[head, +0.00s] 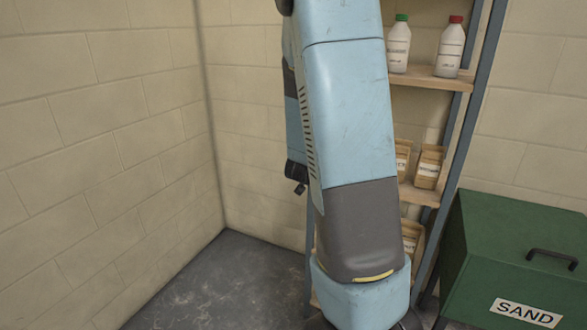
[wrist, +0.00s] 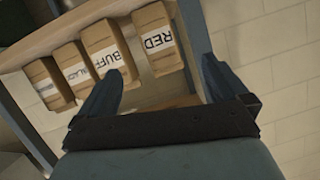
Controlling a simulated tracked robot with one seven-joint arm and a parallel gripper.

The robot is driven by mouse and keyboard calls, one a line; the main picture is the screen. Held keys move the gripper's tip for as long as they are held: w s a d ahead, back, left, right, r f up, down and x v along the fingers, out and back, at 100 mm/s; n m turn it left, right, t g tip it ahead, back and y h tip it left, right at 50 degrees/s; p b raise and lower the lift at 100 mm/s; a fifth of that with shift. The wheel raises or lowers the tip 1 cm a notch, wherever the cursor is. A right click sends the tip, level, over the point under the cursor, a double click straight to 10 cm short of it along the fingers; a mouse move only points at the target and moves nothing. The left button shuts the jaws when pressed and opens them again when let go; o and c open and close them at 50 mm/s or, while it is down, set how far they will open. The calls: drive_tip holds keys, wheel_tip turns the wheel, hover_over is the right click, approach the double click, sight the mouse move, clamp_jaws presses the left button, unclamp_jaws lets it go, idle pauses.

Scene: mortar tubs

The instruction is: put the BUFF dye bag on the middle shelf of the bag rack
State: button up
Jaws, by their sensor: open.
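The BUFF dye bag (wrist: 115,58) is a brown bag with a white label, upside down in the wrist view, in a row with other bags. My gripper (wrist: 162,68) is open and empty. Its left fingertip overlaps the lower edge of the BUFF bag in the picture; I cannot tell if they touch. The bag rack (head: 466,100) stands behind my arm in the head view. Of the shelves visible there, the middle one (head: 420,196) holds bags with unreadable labels. My gripper is hidden in the head view.
A RED bag (wrist: 158,42) sits right of BUFF; a BLACK bag (wrist: 77,70) and another bag (wrist: 47,83) sit left. Bottles (head: 450,48) stand on an upper shelf. A green SAND bin (head: 515,245) is right of the rack. Bare floor (head: 215,285) lies left.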

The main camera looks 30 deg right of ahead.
drive_tip(key=s+a+r+n+y, duration=0.3)
drive_tip(key=a+r+y, duration=0.2)
drive_tip(key=a, duration=0.5)
drive_tip(key=s+a+r+n+y, duration=0.3)
drive_tip(key=a+r+y, duration=0.2)
drive_tip(key=a, duration=0.4)
drive_tip(key=s+a+r+n+g, duration=0.2)
drive_tip(key=s+a+n, duration=0.1)
drive_tip(key=s, duration=0.6)
drive_tip(key=s+a+r+n+g, duration=0.1)
drive_tip(key=s+a+r+n, duration=0.1)
drive_tip(key=s, duration=0.8)
drive_tip(key=shift+s+a+r+n+g, duration=0.15)
drive_tip(key=shift+a+r+n+g, duration=0.25)
drive_tip(key=shift+a+r, duration=0.2)
